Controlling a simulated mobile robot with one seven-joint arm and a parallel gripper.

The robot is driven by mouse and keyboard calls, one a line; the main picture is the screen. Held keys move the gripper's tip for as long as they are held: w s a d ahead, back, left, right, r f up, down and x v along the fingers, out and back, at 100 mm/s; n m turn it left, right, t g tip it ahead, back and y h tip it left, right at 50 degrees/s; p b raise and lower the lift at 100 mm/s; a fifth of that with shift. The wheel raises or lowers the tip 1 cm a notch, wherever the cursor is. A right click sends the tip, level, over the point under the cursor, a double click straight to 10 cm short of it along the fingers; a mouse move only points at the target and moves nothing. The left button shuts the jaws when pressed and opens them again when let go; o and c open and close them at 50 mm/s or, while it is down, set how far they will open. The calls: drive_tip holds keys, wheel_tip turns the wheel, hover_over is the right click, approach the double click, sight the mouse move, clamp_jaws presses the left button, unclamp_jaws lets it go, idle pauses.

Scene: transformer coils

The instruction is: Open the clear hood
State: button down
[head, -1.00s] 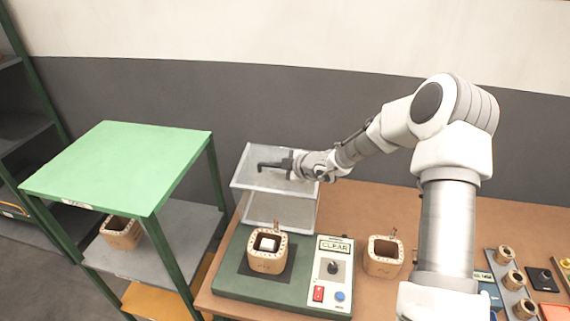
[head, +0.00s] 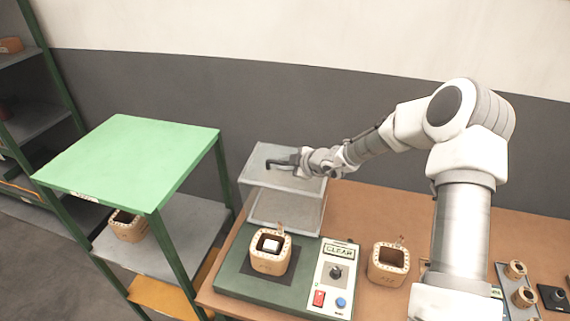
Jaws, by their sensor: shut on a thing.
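The clear hood (head: 262,155) is a see-through box with pale edges. It stands tilted up and back behind the green base (head: 235,285), so the base is uncovered. My gripper (head: 292,162) is at the hood's upper part, shut on its dark handle (head: 277,163). The fingers are small here and the exact grip is partly hidden. A wooden-looking coil box (head: 270,262) with a white block inside sits on the base, below the raised hood.
A control panel (head: 333,283) with a knob, a red switch and a blue button lies right of the coil box. Another coil box (head: 388,270) stands on the brown table (head: 400,215). A green-topped shelf (head: 130,155) stands close on the left.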

drive_tip(key=c, duration=0.8)
unclamp_jaws()
drive_tip(key=shift+c, duration=0.2)
drive_tip(key=v, duration=1.7)
drive_tip(key=shift+d, duration=0.25)
drive_tip(key=shift+s, duration=0.1)
